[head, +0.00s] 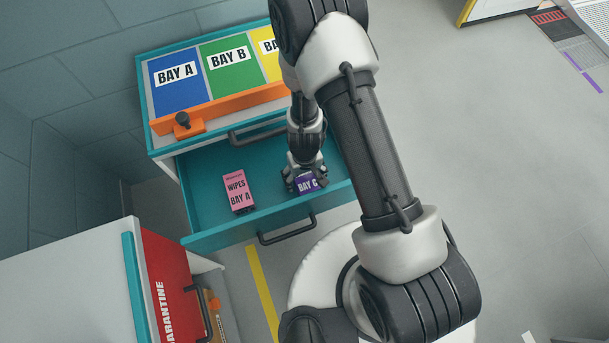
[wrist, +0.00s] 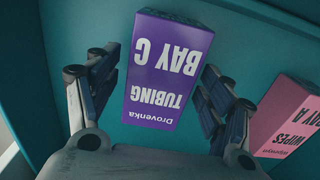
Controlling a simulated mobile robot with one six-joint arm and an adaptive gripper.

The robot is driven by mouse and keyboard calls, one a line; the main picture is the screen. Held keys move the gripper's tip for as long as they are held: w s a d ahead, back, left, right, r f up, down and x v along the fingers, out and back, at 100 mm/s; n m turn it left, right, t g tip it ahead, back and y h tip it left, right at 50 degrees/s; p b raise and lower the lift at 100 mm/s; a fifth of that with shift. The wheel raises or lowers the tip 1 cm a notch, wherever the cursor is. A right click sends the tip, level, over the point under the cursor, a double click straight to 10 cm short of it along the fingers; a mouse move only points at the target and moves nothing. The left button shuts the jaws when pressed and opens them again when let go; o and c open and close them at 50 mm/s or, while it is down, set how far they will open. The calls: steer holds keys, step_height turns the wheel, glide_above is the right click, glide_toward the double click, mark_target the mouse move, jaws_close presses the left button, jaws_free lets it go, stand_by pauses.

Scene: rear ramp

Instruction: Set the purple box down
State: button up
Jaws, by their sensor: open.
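The purple box (wrist: 163,72), labelled "Drovenka TUBING BAY C", stands in the open teal drawer (head: 202,200). It also shows in the head view (head: 307,184), partly covered by my gripper. My gripper (head: 304,178) is in the drawer, pointing down over the purple box. In the wrist view my gripper's fingers (wrist: 158,100) are spread on both sides of the box, with a gap visible at each side. The far end of the box runs close to the upper edge of the wrist view.
A pink wipes box (head: 237,192) marked "BAY A" stands in the drawer to the left. Above is a top with blue, green and yellow bays (head: 229,66) and an orange front edge. A white cabinet with a red "QUARANTINE" panel (head: 170,285) stands at lower left.

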step_height(320, 180, up, 12)
steer(key=p, duration=1.2)
steer(key=shift+r, duration=0.25)
step_height(320, 180, up, 27)
steer(key=m+t+y, duration=0.1)
steer(key=t, duration=0.1)
glide_above(304, 177)
steer(key=w+d, duration=0.3)
steer(key=s+d+r+t, duration=0.1)
steer(key=s+d+r, duration=0.1)
steer(key=s+r, duration=0.3)
steer(key=s+d+r+m, duration=0.1)
steer(key=s+d+r, duration=0.2)
steer(key=s+r, duration=0.3)
steer(key=s+d+r+m+t+h, duration=0.1)
steer(key=s+d+r, duration=0.2)
steer(key=s+r, duration=0.2)
steer(key=shift+s+r+t, duration=0.25)
steer(key=shift+r+t, duration=0.05)
steer(key=shift+r, duration=0.5)
